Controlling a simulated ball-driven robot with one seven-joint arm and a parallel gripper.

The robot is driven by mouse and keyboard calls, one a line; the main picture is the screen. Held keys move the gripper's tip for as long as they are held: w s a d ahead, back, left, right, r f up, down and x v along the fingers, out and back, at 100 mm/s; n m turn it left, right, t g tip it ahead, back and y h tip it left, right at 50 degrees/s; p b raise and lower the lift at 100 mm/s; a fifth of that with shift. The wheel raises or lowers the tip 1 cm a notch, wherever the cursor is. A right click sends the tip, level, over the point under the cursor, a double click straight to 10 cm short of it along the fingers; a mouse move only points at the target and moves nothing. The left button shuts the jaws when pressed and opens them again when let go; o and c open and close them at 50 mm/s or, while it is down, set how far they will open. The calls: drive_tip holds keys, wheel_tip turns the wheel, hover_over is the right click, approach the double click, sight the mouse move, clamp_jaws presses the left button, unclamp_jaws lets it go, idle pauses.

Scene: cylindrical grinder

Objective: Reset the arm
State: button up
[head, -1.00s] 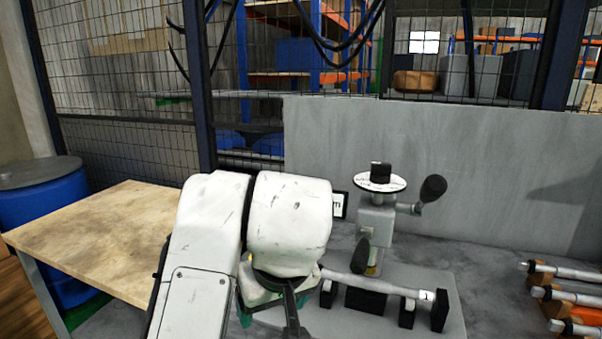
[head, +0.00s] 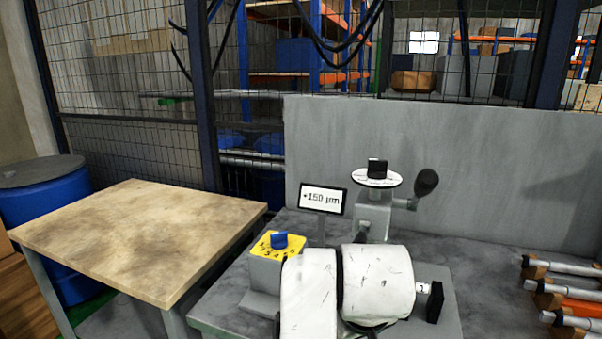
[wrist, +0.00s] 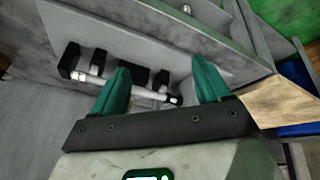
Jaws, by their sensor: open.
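My gripper (wrist: 160,88) shows in the wrist view with its two green fingers spread apart and nothing between them. Beyond the fingers lies a grey shaft (wrist: 95,78) on black supports on the grinder's grey bed. In the head view my white arm hides most of that shaft and its supports, leaving the right end support (head: 437,303) in sight. My gripper does not show in the head view. The grinder has a grey post with a round white dial (head: 377,179) and a black knob, and a small display (head: 322,199) reading "+150 µm".
A yellow-topped box with a blue knob (head: 279,241) stands left of my arm. A wooden table (head: 135,238) with a bare top is at the left, beside a blue barrel (head: 45,205). Several shafts lie on a rack (head: 565,285) at the right. A grey panel (head: 450,150) stands behind.

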drive_tip(key=s+d+f+m+g+h, duration=0.1)
drive_tip(key=s+d+f, duration=0.4)
drive_tip(key=d+f, duration=0.3)
drive_tip(key=s+d+f+m+h, duration=0.1)
drive_tip(key=s+d+f, duration=0.55)
drive_tip(key=d, duration=0.35)
drive_tip(key=s+f+m+g+y, duration=0.1)
drive_tip(key=s+f, duration=0.4)
drive_tip(key=s, duration=0.5)
drive_tip(key=s+f+g+y, duration=0.1)
drive_tip(key=s+f, duration=0.4)
drive_tip(key=s, duration=0.5)
drive_tip(key=shift+s+d+f+m+g, duration=0.3)
drive_tip(key=shift+s+m+g, duration=0.1)
drive_tip(key=shift+g, duration=0.1)
